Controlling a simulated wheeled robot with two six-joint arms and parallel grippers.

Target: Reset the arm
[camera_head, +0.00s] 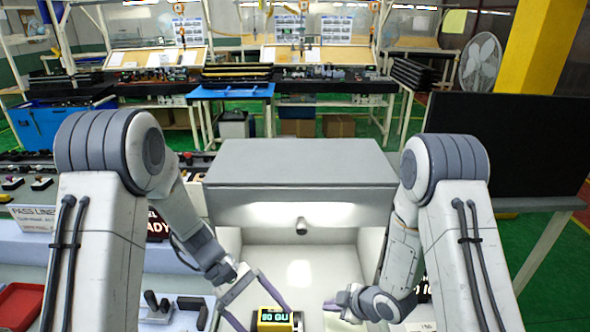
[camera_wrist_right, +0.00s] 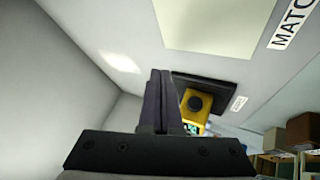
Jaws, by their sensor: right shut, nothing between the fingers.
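My right gripper (camera_head: 330,304) is on the right side of the grey booth in the head view, pointing left. Its fingers are shut and empty; they also show pressed together in the right wrist view (camera_wrist_right: 158,100). My left gripper (camera_head: 263,312) comes in from the left, its fingers spread apart near a yellow device (camera_head: 273,317) with a lit display. I cannot tell whether they touch it. In the right wrist view the yellow device (camera_wrist_right: 193,118) shows a dark round part beside a black plate (camera_wrist_right: 222,88), beyond the fingers.
The grey booth (camera_head: 300,165) has a lit interior and side walls around the grippers. Dark small parts (camera_head: 188,303) lie on a pale surface at left, near a red tray (camera_head: 18,303). A dark panel (camera_head: 510,150) stands at right. Workbenches fill the background.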

